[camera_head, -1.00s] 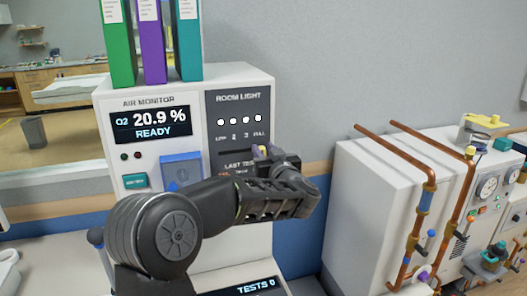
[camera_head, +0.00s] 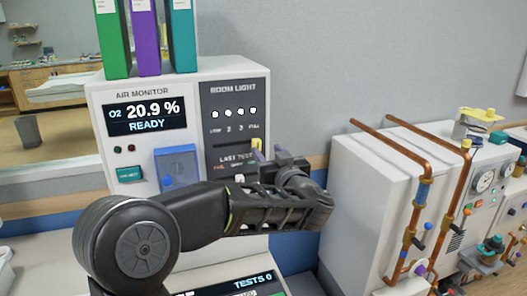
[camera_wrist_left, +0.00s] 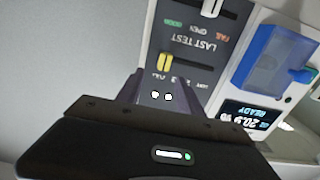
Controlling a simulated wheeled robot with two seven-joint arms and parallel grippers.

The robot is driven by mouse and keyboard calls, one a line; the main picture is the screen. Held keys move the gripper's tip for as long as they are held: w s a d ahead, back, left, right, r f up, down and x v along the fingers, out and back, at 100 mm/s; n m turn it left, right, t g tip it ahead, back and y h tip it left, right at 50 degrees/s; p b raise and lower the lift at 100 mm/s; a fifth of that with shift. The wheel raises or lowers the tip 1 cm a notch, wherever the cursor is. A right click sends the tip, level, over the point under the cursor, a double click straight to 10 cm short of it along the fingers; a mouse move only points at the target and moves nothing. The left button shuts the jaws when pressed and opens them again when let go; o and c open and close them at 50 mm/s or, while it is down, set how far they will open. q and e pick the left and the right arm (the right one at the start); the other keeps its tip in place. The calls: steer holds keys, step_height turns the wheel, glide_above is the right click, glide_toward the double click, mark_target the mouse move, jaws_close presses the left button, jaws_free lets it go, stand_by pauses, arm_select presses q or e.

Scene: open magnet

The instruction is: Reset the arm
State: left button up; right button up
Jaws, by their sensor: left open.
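My left arm comes in from the left in the head view and reaches across the air monitor (camera_head: 100,100). My left gripper (camera_head: 266,160) is open at the right edge of the monitor's room light panel (camera_head: 228,98). A yellow slider knob (camera_head: 257,146) sits at the FULL end of its slot, just above the gripper. In the left wrist view, the two fingers of the gripper (camera_wrist_left: 159,88) are apart, with the yellow knob (camera_wrist_left: 165,62) beyond their tips. Nothing shows between the fingers. Contact with the knob is not visible. My right gripper is not in view.
Green, purple and teal binders (camera_head: 148,38) stand on the monitor. A blue cover (camera_head: 177,165) and green button (camera_head: 129,174) are on its front. A white cabinet with copper pipes (camera_head: 425,165) stands at the right. The wall area between is free.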

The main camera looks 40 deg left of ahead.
arm_select(q)
steer(key=shift+s+d, duration=0.3)
steer(key=shift+d, duration=0.1)
